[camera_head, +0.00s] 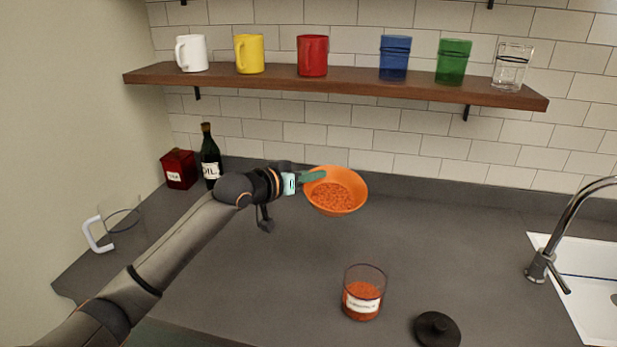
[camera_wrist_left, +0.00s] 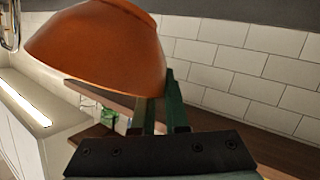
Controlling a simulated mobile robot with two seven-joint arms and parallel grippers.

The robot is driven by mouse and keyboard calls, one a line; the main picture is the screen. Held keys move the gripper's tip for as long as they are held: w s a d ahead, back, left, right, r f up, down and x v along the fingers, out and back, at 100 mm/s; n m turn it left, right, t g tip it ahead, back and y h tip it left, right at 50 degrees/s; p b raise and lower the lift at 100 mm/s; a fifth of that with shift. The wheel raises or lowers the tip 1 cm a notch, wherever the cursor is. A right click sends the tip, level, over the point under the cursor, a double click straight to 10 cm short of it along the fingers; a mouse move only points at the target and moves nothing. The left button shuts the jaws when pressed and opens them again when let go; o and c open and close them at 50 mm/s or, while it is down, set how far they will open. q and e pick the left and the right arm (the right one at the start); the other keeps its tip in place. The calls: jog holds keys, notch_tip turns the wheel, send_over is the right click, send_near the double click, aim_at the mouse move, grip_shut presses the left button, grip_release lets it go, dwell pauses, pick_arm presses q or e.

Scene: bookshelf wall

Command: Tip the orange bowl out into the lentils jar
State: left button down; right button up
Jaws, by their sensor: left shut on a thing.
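The orange bowl (camera_head: 322,208) holds small orange lentils (camera_head: 338,197) and is up in the air above the counter, roughly upright or slightly tilted. My left gripper (camera_head: 313,176) is shut on its left rim; in the left wrist view the fingers (camera_wrist_left: 165,115) meet the bowl (camera_wrist_left: 100,45). The lentils jar (camera_head: 363,293) is clear glass with a white label, open at the top, partly filled with orange lentils. It stands on the counter, nearer and a little to the right of the bowl. My right gripper is in neither view.
A black lid (camera_head: 437,328) lies right of the jar. A sink (camera_head: 590,290) with a tap (camera_head: 565,225) is at the right. An oil bottle (camera_head: 210,157), red tin (camera_head: 179,169) and glass jug (camera_head: 122,220) stand left. A shelf (camera_head: 350,87) holds mugs and glasses.

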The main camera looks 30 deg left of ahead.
pick_arm(q)
jog(key=shift+s+d+r+m, duration=0.4)
jog(key=shift+d+r, duration=0.2)
jog(key=shift+r, duration=0.05)
jog(key=shift+s+d+r+m+t+b, duration=0.3)
jog(key=shift+s+d+r+m+t, duration=0.1)
jog(key=shift+d+r+t, duration=0.15)
jog(key=shift+s+d, duration=0.15)
jog(key=shift+d, duration=0.15)
jog(key=b, duration=0.2)
jog(key=s+d+f+m+b, duration=0.1)
jog(key=b, duration=0.1)
jog(key=shift+d+t+y, duration=0.25)
jog(key=shift+t+y, duration=0.1)
jog(key=shift+y, duration=0.05)
jog(key=d+m+b, duration=0.1)
jog(key=b, duration=0.1)
jog(key=s+d+f+m+b, duration=0.1)
jog(key=b, duration=0.1)
jog(key=shift+s+t, duration=0.15)
jog(key=shift+t, duration=0.25)
jog(key=shift+r, duration=0.25)
jog(key=shift+d+f, duration=0.1)
